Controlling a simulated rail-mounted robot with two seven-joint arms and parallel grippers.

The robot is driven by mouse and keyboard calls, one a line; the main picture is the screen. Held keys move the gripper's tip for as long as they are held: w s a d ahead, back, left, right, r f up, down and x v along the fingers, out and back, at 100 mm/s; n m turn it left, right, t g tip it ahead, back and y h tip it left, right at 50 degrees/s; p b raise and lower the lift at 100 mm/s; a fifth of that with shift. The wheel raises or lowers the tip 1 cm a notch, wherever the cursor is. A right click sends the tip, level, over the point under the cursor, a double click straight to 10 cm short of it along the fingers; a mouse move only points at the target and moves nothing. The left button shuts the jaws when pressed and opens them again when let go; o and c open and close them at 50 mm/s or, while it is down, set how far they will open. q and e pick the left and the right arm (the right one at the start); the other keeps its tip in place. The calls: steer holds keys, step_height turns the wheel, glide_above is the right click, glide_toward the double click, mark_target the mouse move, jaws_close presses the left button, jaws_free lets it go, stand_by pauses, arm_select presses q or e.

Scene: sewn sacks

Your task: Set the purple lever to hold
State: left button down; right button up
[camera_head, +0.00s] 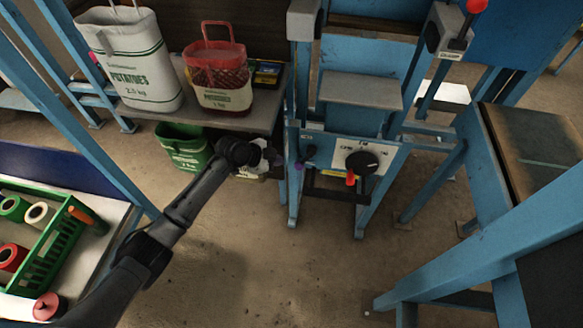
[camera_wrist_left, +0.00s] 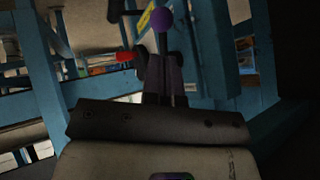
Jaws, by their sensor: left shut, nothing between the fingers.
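The purple lever's round knob (camera_wrist_left: 161,19) shows in the left wrist view, just beyond my fingertips. In the head view a small purple knob (camera_head: 299,166) sits at the left side of the blue machine frame (camera_head: 294,190), low beside the control panel. My left gripper (camera_head: 274,157) is just left of that knob. It is shut and empty; its fingers (camera_wrist_left: 166,75) point toward the knob in the wrist view. I cannot tell whether they touch it. The lever's stem and any hold mark are not readable. My right gripper is not in view.
A panel (camera_head: 352,152) with a black dial (camera_head: 362,162) and red pointer faces me. A shelf on the left holds a potato sack (camera_head: 130,62) and a red net sack (camera_head: 217,80). A green bag (camera_head: 184,148) stands below. A green crate (camera_head: 62,245) of spools is at lower left.

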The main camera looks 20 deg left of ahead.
mark_target(296, 165)
arm_select(q)
steer(key=b+x, duration=0.2)
steer(key=x, duration=0.3)
steer(key=shift+w+f+b, duration=0.2)
steer(key=shift+f+b, duration=0.1)
steer(key=shift+b, duration=0.05)
steer(key=shift+b+x, duration=0.45)
steer(key=shift+x, duration=0.4)
steer(key=shift+d, duration=0.15)
